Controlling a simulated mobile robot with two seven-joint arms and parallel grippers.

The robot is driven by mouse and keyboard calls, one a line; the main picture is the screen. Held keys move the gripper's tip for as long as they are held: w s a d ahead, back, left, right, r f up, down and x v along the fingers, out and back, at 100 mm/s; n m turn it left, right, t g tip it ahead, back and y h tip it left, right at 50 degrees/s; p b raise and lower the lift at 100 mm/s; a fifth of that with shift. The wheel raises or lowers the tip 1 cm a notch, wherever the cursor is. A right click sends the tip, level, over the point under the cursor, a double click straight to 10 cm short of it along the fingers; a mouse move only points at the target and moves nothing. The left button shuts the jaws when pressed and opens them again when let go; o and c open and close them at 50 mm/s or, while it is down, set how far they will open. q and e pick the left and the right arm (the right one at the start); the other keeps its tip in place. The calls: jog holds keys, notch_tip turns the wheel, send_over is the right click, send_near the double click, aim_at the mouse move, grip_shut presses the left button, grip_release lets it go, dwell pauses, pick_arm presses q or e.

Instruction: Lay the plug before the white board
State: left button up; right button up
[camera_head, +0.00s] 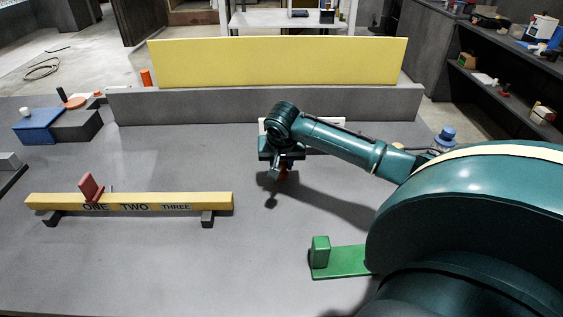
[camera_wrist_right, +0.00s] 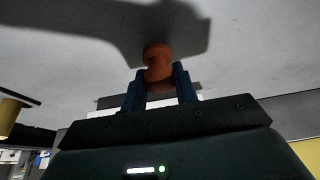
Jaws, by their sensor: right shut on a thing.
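My right gripper (camera_head: 281,166) hangs over the middle of the table with its fingers down. It is shut on the orange-red plug (camera_wrist_right: 158,62), which sits between the two fingertips in the right wrist view. In the head view only a little of the plug (camera_head: 283,175) shows below the jaws, above the table, with a shadow to its lower left. The white board (camera_head: 332,120) is behind the gripper, at the foot of the grey back ledge, largely hidden by my right arm. My left gripper is out of view.
A green bracket (camera_head: 340,263) lies front right beside my arm. A blue box (camera_head: 38,128) is far left. The table's front middle is clear.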

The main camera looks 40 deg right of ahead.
jog(key=shift+f, duration=0.65)
jog(key=o, duration=1)
jog(key=shift+o, duration=0.2)
jog(key=v, duration=1.3)
